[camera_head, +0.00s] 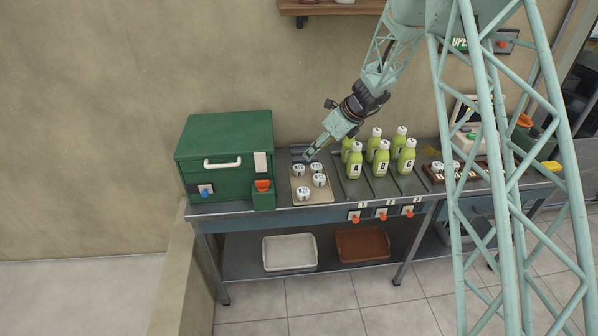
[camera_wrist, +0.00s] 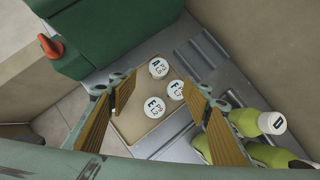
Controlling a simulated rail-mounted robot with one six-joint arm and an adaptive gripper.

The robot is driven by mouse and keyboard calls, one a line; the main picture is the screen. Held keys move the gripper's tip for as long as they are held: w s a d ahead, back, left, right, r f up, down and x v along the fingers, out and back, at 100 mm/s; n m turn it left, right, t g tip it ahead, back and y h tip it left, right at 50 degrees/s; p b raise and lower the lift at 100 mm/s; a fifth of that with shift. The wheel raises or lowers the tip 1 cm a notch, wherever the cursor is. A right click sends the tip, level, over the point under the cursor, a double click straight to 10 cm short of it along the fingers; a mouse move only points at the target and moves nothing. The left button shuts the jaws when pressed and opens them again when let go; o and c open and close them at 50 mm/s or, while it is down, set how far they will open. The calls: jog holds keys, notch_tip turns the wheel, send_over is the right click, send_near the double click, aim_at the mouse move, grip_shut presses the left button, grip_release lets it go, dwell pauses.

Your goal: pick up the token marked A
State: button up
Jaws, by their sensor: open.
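The token marked A (camera_wrist: 158,68) is a round white piece with dark print, lying on a beige tray (camera_wrist: 126,122) in the wrist view. Tokens F (camera_wrist: 176,90) and E (camera_wrist: 154,107) lie close to it. In the head view several white tokens sit on the tray (camera_head: 326,198), their letters too small to read, so I cannot tell which is A. My gripper (camera_head: 309,154) hangs above the back of the tray, tilted down to the left. In the wrist view my gripper (camera_wrist: 164,92) is open and empty, its fingers on either side of the tokens' area, apart from them.
A green box (camera_head: 224,158) with a white handle stands left of the tray. Green bottles (camera_head: 382,160) stand close on the right, in front of a wall. White (camera_head: 290,253) and brown (camera_head: 362,245) trays lie on the shelf below. The air above the tokens looks clear.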

jog(key=b, duration=0.1)
send_near(299, 167)
jog(key=shift+x, duration=1.65)
jog(key=shift+f, duration=0.15)
jog(key=shift+b+x, duration=0.7)
jog(key=shift+x, duration=1.75)
jog(key=shift+s, duration=0.1)
jog(key=c, duration=0.9)
